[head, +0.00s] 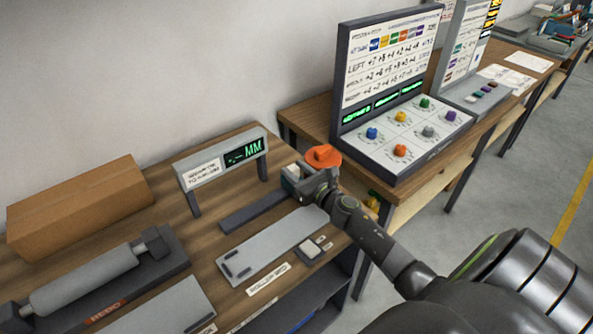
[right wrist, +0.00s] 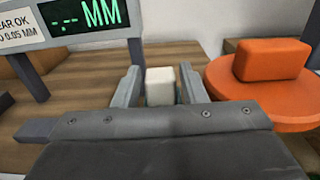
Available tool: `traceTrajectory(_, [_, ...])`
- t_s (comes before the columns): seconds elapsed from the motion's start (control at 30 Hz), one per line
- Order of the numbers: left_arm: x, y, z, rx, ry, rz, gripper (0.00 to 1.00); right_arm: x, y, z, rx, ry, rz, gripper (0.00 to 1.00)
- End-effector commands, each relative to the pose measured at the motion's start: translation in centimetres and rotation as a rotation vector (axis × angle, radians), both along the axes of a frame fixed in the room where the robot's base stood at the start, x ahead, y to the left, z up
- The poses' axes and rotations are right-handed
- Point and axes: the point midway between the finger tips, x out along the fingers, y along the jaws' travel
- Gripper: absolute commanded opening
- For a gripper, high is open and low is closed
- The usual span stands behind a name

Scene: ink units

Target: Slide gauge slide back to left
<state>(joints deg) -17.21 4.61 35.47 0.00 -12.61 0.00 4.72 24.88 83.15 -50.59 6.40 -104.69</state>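The gauge's dark rail (head: 245,215) lies on the wooden bench below a display reading "-.-- MM" (head: 245,150). A small off-white block (right wrist: 160,87), which looks like the slide's grip, stands at the rail's right end. My right gripper (head: 300,180) is over that end. In the right wrist view its two fingers stand on either side of the block, with a narrow gap showing at each side. The gripper hides the slide's lower part. My left gripper is not in view.
An orange disc with a block on top (right wrist: 265,85) stands close right of my right gripper. A grey plate (head: 270,245) lies in front of the rail. A cardboard box (head: 80,205) and a roller (head: 85,280) are left. A control panel (head: 395,140) stands behind right.

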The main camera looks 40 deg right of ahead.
Motion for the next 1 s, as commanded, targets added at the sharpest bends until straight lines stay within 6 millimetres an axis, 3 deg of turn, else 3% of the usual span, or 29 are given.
traceTrajectory(0.07, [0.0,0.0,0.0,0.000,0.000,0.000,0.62,0.0,0.0,0.0,0.000,0.000,0.000,0.37])
traceTrajectory(0.33, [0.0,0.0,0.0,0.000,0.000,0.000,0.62,0.0,0.0,0.0,0.001,0.000,0.000,0.02])
traceTrajectory(0.63, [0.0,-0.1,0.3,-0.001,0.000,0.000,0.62,-0.1,0.7,0.1,0.004,-0.001,0.001,0.00])
traceTrajectory(0.77, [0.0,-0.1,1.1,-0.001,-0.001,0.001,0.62,-0.2,2.6,0.3,0.006,-0.002,0.001,0.00])
traceTrajectory(1.0, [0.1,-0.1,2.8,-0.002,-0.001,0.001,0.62,-0.7,8.8,0.4,0.011,0.000,0.001,0.00])
